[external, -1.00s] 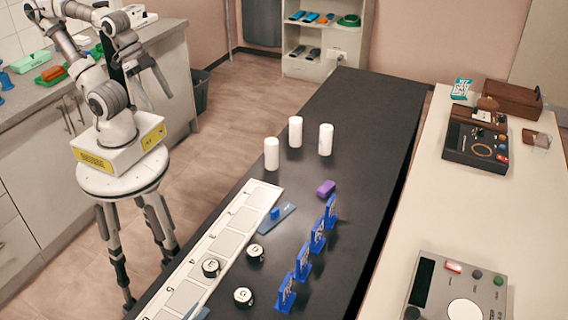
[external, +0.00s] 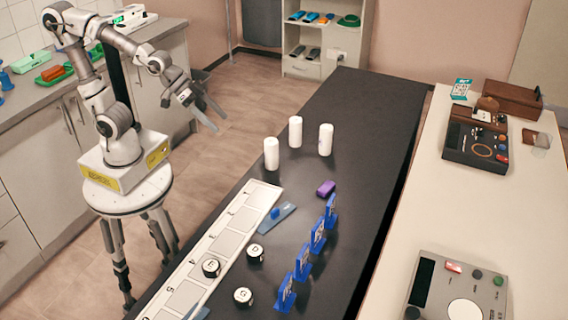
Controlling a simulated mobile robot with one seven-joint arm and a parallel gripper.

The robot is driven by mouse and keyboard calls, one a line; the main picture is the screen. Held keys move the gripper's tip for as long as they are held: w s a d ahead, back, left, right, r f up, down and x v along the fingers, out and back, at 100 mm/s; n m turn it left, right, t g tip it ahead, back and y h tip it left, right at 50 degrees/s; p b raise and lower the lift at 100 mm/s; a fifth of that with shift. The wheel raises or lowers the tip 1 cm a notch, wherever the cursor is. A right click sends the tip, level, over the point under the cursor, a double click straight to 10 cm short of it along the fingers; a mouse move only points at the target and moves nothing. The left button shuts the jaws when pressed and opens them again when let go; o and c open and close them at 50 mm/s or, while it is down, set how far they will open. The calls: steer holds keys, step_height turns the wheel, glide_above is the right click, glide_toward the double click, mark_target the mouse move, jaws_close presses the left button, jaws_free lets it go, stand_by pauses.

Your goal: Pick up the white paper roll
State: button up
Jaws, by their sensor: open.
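Three white upright cylinders that look like paper rolls stand close together on the black table (external: 365,110). One roll (external: 271,154) is nearest my arm, one roll (external: 295,132) is at the back, and one roll (external: 325,140) is on the right. I cannot tell which one the task names. My gripper (external: 215,122) is open and empty, in the air over the floor to the left of the rolls. Its fingers point down and to the right, apart from every roll.
The far part of the black table is clear. A light table (external: 440,215) with devices stands at right.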

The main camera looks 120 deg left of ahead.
steer(key=w+a+f+n+t+y+b, duration=0.1)
steer(key=w+a+f+n+y+b, duration=0.15)
steer(key=a+f, duration=0.3)
steer(key=w+a+f+n+y+b, duration=0.1)
steer(key=w+a+f+b, duration=0.15)
steer(key=a+f, duration=0.35)
steer(key=n+y+b, duration=0.3)
steer(key=y+b, duration=0.1)
steer(key=y, duration=0.1)
glide_toward(296, 132)
steer(key=s, duration=0.4)
steer(key=shift+m+g, duration=0.25)
steer(key=shift+g, duration=0.15)
steer(key=b+x, duration=0.1)
steer(key=x, duration=0.2)
steer(key=b+x, duration=0.1)
steer(key=x, duration=0.3)
steer(key=b+x, duration=0.1)
steer(key=x, duration=0.2)
steer(key=shift+w+d, duration=0.15)
steer(key=shift+w, duration=0.35)
steer(key=shift+r+b+x, duration=0.1)
steer(key=shift+b+x, duration=0.35)
steer(key=shift+x, duration=1.15)
steer(key=shift+r+b+x, duration=0.15)
steer(key=shift+b+x, duration=0.25)
steer(key=shift+x, duration=1.15)
steer(key=shift+w, duration=0.15)
jaws_close()
steer(key=shift+r, duration=0.1)
